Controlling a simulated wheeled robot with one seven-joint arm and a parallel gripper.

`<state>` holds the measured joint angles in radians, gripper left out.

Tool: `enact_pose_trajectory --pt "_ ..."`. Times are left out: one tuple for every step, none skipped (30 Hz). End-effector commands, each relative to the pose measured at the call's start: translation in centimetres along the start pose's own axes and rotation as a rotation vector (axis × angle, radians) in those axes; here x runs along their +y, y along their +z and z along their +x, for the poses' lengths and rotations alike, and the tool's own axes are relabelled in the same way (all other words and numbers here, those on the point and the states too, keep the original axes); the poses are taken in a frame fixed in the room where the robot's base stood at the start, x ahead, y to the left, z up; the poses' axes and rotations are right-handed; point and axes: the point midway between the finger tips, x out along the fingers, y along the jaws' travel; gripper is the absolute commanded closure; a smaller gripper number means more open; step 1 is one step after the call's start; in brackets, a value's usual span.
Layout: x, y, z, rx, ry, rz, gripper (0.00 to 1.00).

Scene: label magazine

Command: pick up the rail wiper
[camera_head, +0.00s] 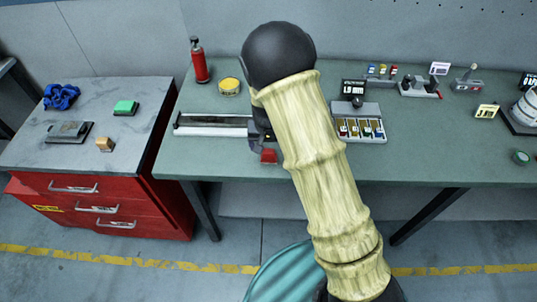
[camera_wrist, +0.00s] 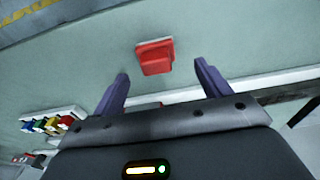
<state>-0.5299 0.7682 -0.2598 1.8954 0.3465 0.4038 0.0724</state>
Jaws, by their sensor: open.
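A small red block with a flat flange, likely the rail wiper (camera_wrist: 155,57), lies on the green bench top. In the wrist view it sits just beyond my fingertips, roughly between their lines and not touched. In the head view the red block (camera_head: 268,157) shows near the bench's front edge, just below my gripper (camera_head: 260,135). My gripper (camera_wrist: 162,76) is open and empty, its two purple fingers spread apart. In the head view my arm hides part of the gripper and the bench behind it.
A pale rail (camera_head: 212,130) lies left of my gripper. A tray with coloured slots (camera_head: 358,137) stands right of my arm. A red bottle (camera_head: 198,60) and yellow tin (camera_head: 230,86) stand behind. A red-drawered cabinet (camera_head: 95,205) adjoins the bench at left.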

Motion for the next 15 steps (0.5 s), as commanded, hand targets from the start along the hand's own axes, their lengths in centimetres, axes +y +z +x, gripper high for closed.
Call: enact_pose_trajectory --pt "0.00 -0.02 0.19 0.000 0.000 0.001 0.24" --pt "-0.01 -0.02 0.28 0.000 -0.001 0.001 0.24" --pt "-0.01 -0.01 0.33 0.001 -0.001 0.000 0.24" --pt "-0.02 -0.02 0.33 0.001 -0.001 0.000 0.24" --pt "-0.02 -0.02 0.32 0.001 -0.001 0.000 0.24" --pt "-0.03 -0.01 0.32 0.001 -0.001 0.000 0.24" --pt "-0.02 -0.02 0.32 0.001 -0.001 0.000 0.24" --pt "-0.02 -0.01 0.31 0.001 -0.001 0.000 0.24" --pt "-0.02 -0.01 0.31 0.001 -0.001 0.000 0.24" --pt "-0.02 -0.01 0.32 0.001 -0.001 0.000 0.24" --pt "0.00 0.00 0.36 0.000 0.000 0.000 0.24" --pt "0.03 0.02 0.48 -0.001 0.000 0.000 0.24" --pt "0.05 0.04 0.63 -0.002 0.000 0.000 0.24" --pt "0.09 0.05 0.81 -0.002 0.000 0.001 0.24" --pt "0.15 0.05 1.11 -0.002 0.001 0.000 0.24"
